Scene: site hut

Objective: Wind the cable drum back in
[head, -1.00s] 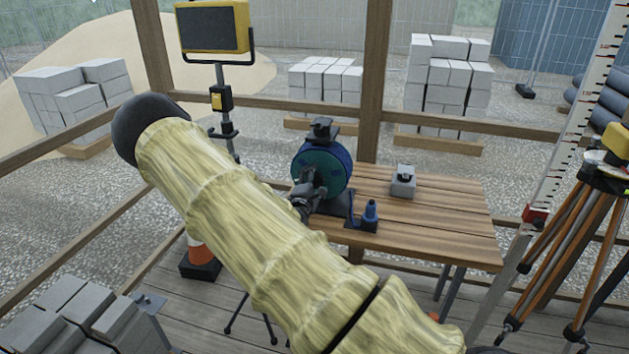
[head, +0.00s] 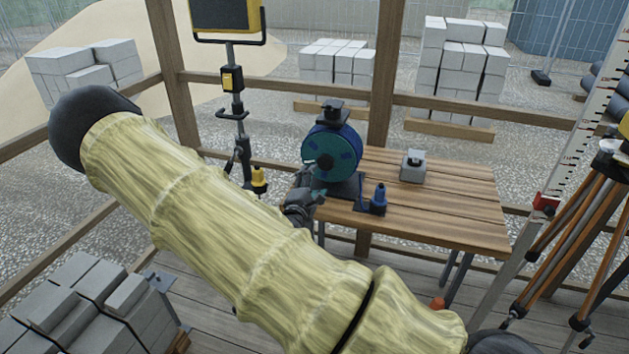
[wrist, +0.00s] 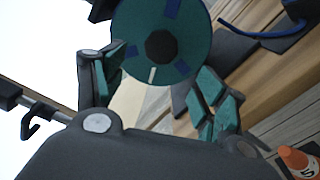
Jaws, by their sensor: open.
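The cable drum (head: 345,150) is round, with a teal face, blue patches and a dark hub. It stands upright on a black base at the table's left end. In the wrist view the drum (wrist: 190,30) faces me, with a pale mark below its hub; I cannot make out a crank handle. My gripper (head: 317,190) is low in front of the drum, partly hidden behind my arm. In the wrist view my gripper (wrist: 160,88) is open and empty, its teal-padded fingers spread below the drum's face. A blue cable (wrist: 255,36) shows at upper right.
The wooden table (head: 450,210) carries a blue plug-like piece (head: 380,195) on a dark plate and a grey box (head: 412,168). A floodlight stand (head: 239,120) is left of the drum. A tripod (head: 575,220) and measuring staff (head: 568,165) stand right. Blocks (head: 75,310) lie lower left.

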